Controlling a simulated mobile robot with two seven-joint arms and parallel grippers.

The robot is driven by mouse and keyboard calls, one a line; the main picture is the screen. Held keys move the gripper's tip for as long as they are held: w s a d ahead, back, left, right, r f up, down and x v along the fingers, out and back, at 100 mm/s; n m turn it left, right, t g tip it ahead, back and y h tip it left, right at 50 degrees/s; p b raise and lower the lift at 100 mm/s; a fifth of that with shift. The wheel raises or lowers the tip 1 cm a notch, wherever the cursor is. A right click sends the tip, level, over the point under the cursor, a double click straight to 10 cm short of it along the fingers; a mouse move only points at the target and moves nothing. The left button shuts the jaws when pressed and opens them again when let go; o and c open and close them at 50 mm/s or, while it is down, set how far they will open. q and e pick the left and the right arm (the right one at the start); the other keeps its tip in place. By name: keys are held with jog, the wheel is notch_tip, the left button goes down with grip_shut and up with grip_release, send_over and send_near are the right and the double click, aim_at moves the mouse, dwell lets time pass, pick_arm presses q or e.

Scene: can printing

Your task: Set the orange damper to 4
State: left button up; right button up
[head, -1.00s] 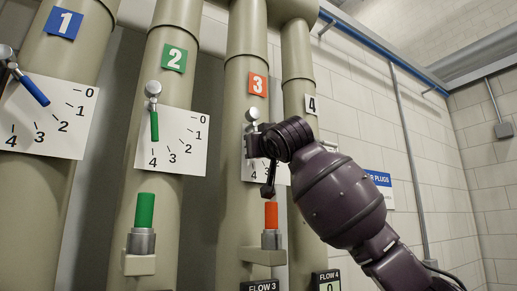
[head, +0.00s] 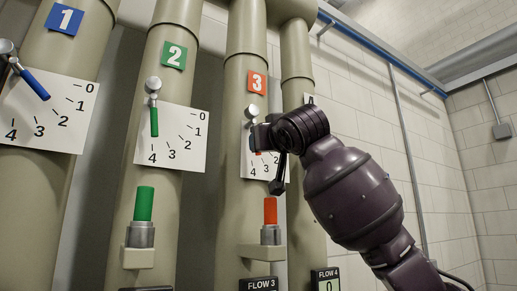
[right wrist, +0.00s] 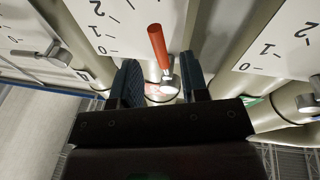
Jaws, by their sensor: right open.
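The orange damper is the lever on the pipe with the orange 3 sign (head: 257,82). Its round pivot (head: 253,112) shows in the head view, with a bit of orange handle below it beside my right gripper (head: 279,184). The handle points roughly down, toward the 4 side of its white dial card (head: 254,172); the rest is hidden by my gripper. In the right wrist view the orange handle (right wrist: 157,45) shows whole, beyond my open fingers (right wrist: 162,78) and between their lines, apart from both. My left gripper is out of view.
A blue lever (head: 35,84) and a green lever (head: 154,122) stand on pipes to the left. An orange upright plug (head: 270,211) stands on a bracket just below my right gripper. A fourth pipe (head: 299,72) is close behind my right arm.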

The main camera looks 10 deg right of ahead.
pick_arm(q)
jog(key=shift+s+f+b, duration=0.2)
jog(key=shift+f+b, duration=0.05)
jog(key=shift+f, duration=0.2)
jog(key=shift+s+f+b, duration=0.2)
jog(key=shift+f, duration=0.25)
pick_arm(e)
jog(key=v, duration=0.6)
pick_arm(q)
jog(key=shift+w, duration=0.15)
pick_arm(e)
jog(key=shift+f, duration=0.1)
